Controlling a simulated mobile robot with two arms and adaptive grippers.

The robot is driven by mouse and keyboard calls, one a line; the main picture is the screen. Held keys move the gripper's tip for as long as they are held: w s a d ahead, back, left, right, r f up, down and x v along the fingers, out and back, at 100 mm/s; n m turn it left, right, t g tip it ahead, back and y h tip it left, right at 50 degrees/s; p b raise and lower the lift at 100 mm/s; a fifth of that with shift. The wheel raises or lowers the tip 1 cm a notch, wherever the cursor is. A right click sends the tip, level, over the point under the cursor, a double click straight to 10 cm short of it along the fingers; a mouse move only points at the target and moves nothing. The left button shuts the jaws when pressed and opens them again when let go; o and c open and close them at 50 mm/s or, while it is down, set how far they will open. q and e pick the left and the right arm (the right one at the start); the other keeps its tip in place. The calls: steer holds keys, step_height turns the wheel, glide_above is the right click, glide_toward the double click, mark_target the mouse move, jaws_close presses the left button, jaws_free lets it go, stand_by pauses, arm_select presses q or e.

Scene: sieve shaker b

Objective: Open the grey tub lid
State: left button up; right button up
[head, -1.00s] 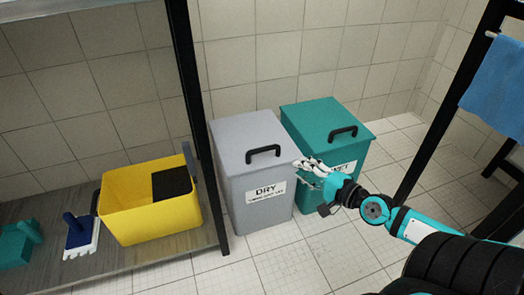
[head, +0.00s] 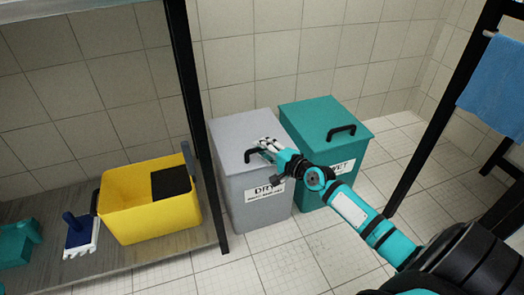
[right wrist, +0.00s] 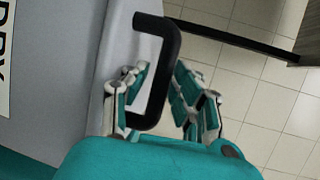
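The grey tub (head: 233,195) stands on the floor, marked DRY. Its lid (head: 234,124) lies shut on top and has a black bar handle (head: 248,157), partly covered by my right gripper. My right gripper (head: 265,143) is over the front part of the lid. In the right wrist view, the handle (right wrist: 163,70) passes between the two fingers of the open right gripper (right wrist: 160,85). My left gripper is not in view.
A green tub (head: 318,118) marked WET stands close on the right, under my right arm. A rack post (head: 190,110) rises just left of the grey tub. A yellow bucket (head: 150,215) sits on the low shelf. A tiled wall is behind.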

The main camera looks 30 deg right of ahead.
steer(key=shift+w+a, duration=0.1)
steer(key=shift+w, duration=0.25)
jaws_close()
steer(key=shift+f, duration=0.1)
